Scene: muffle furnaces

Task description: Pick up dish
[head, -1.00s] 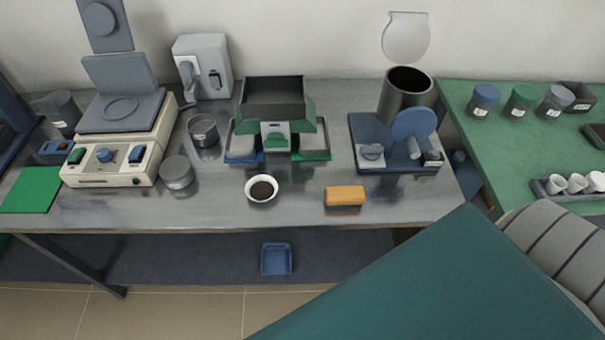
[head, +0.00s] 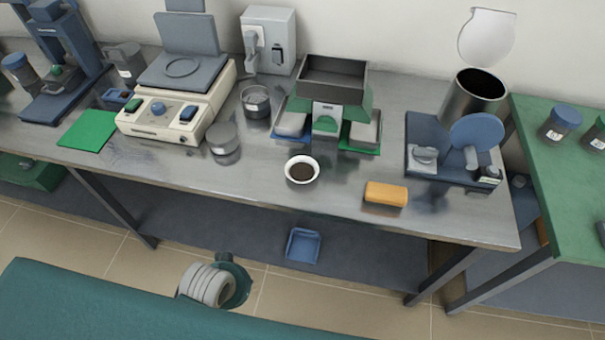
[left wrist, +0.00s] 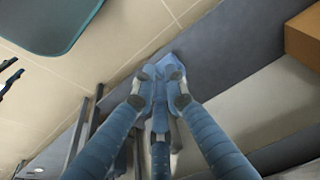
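A small round white dish (head: 302,170) with dark contents sits upright on the metal bench, near its front edge and in front of the green and grey device. My left gripper (left wrist: 156,82) shows only in the left wrist view, with blue ribbed fingers running towards the middle of the picture. Its fingertips look close together, and I cannot tell whether they are open or shut. No dish shows in that view. My right gripper is in neither view.
An orange block (head: 386,194) lies right of the dish. A lidded metal tin (head: 224,139) and a beige device (head: 172,112) stand to its left. A dark blue stand (head: 447,160) is at the right. A blue tray (head: 303,245) lies below the bench. The bench's front strip is mostly clear.

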